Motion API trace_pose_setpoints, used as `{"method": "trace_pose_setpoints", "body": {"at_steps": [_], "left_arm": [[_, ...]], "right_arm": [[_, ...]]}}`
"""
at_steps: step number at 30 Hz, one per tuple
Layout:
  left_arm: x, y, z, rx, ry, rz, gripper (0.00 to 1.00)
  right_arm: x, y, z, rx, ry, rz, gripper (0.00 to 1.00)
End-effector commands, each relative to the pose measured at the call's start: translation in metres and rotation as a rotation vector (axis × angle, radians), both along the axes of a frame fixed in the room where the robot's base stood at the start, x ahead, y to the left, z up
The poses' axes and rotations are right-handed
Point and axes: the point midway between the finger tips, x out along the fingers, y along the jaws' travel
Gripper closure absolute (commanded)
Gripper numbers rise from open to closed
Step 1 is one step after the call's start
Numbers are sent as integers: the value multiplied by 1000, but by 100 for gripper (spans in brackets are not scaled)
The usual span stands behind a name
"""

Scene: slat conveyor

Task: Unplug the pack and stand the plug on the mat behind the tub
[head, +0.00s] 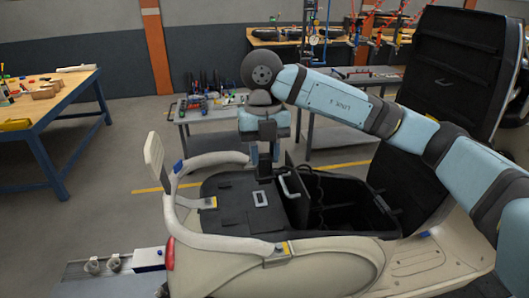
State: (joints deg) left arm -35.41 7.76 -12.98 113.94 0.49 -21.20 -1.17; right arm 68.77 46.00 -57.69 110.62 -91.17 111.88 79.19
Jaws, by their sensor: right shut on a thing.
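My right gripper (265,172) points down above the seat area of a cream vehicle, left of the open black tub (345,218). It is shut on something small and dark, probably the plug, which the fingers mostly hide. A dark block with a pale grey handle (291,184), perhaps the pack, stands at the tub's left side. A flat black surface, perhaps the mat (225,220), lies left of the tub and has a small pale plate (261,199) on it. I cannot tell whether the plug touches anything below. My left gripper is not in view.
Pale curved rails (213,161) border the black surface, and a pale upright panel (154,163) stands at its left. A grey table with tools (205,112) stands behind. A slat conveyor (92,268) shows lower left.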

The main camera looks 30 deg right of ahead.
Motion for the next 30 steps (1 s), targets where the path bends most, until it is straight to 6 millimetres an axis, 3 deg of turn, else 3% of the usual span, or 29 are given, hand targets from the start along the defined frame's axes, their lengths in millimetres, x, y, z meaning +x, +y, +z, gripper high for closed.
{"method": "trace_pose_setpoints", "body": {"at_steps": [8, 15, 30], "left_arm": [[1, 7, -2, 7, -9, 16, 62], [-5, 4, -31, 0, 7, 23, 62], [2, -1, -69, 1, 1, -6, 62]], "right_arm": [[0, 0, 0, 0, 0, 0, 92], [0, 0, -31, 0, 0, 0, 92], [0, 0, -89, -2, 0, 0, 92]]}}
